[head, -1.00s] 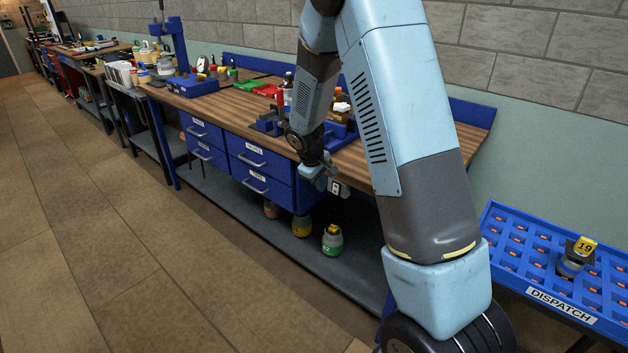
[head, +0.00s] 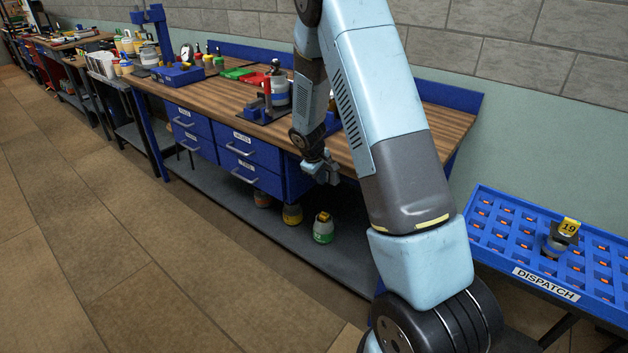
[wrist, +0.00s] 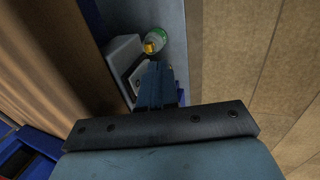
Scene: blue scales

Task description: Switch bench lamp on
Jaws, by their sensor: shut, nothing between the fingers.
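My gripper (head: 328,176) is at the front edge of the wooden bench, right of the blue drawers, in the head view. In the wrist view its fingers (wrist: 158,74) are shut with nothing between them. A grey box (wrist: 122,48) with a pale plate (wrist: 137,76) on its face, probably the lamp switch, lies just beyond and left of the fingertips. The fingers partly cover the plate, so I cannot tell if they touch it or how the switch is set. In the head view the gripper hides this box. I cannot make out a lamp head.
The wooden bench top (head: 445,118) carries a vise, trays and bottles. Blue drawers (head: 250,160) hang below it. A green-based jar (head: 323,228) stands on the lower shelf and shows in the wrist view. The blue dispatch tray (head: 490,205) is at right. The floor in front is clear.

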